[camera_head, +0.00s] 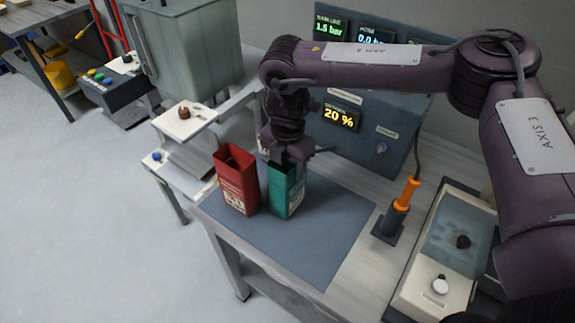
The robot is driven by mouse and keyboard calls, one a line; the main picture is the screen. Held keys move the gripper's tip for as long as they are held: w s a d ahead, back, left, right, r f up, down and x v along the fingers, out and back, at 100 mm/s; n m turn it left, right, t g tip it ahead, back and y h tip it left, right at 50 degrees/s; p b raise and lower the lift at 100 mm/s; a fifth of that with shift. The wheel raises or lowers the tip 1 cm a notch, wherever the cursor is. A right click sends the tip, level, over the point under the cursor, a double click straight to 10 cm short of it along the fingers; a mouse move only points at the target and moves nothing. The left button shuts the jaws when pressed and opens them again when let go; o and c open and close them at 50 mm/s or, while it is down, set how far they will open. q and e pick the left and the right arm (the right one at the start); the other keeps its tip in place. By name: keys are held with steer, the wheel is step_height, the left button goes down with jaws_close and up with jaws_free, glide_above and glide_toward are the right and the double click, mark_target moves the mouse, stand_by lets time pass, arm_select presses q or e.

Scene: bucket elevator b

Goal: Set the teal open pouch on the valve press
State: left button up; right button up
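The teal open pouch (287,191) stands upright on a dark blue-grey mat, with its open top up. My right gripper (289,158), on the purple arm from the right, is at the pouch's top rim, pointing down. Its fingertips are small and partly hidden, so I cannot tell whether they are closed on the rim. A small white stand with a brown knob (184,113) is at the left edge of the bench, with a lower plate and blue button. No readable label shows which device is the valve press. My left gripper is not in view.
A red open pouch (237,180) stands close left of the teal one. The mat (318,243) is clear in front. An orange-handled tool (405,195) stands in a holder at right, beside a cream machine (447,250). A display panel (355,125) stands behind.

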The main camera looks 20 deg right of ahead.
steer(key=shift+f, duration=0.1)
steer(key=o, duration=0.7)
steer(key=shift+o, duration=0.2)
